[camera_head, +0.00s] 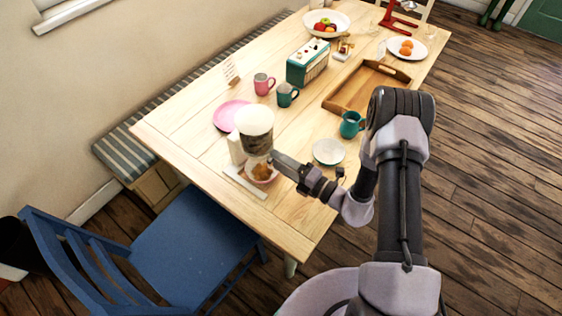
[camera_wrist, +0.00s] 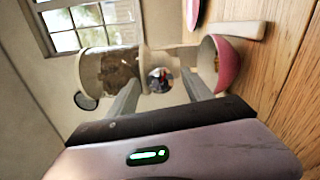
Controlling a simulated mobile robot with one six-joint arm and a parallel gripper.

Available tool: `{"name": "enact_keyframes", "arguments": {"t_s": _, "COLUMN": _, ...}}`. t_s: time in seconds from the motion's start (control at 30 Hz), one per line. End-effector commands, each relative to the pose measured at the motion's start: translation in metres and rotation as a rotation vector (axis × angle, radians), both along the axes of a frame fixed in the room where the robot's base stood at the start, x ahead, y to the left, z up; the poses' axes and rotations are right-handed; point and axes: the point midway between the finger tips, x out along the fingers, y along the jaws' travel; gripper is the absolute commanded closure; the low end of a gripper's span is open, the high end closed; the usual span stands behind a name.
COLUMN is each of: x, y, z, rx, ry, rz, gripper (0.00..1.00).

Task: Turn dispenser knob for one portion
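The dispenser stands upright near the table's front corner, with a white lid, a clear hopper (camera_head: 256,143) of brown pieces and a pale stand (camera_head: 237,149). In the wrist view it lies sideways, with the hopper (camera_wrist: 112,72) at left. Its round, shiny knob (camera_wrist: 159,80) faces my wrist camera. A pink bowl (camera_wrist: 229,66) is under the outlet; brown pieces show in it in the head view (camera_head: 262,172). My gripper (camera_head: 274,156) is at the dispenser's front. In the wrist view its fingers (camera_wrist: 160,84) are apart, one each side of the knob; contact is unclear.
A pink plate (camera_head: 226,117), pink mug (camera_head: 264,84), teal mugs (camera_head: 287,95) (camera_head: 351,125) and white plate (camera_head: 328,151) stand nearby. A radio (camera_head: 307,63) and wooden tray (camera_head: 353,91) are farther back. A blue chair (camera_head: 195,245) stands at the table's front left.

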Motion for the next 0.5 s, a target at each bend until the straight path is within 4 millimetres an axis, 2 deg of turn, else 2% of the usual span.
{"name": "enact_keyframes", "arguments": {"t_s": 0.37, "x": 0.0003, "y": -0.0001, "z": 0.0005, "rx": 0.000, "ry": -0.001, "rz": -0.001, "gripper": 0.41}}
{"name": "enact_keyframes", "arguments": {"t_s": 0.5, "x": -0.0043, "y": -0.0075, "z": 0.0007, "rx": -0.001, "ry": 0.000, "rz": -0.002, "gripper": 0.41}}
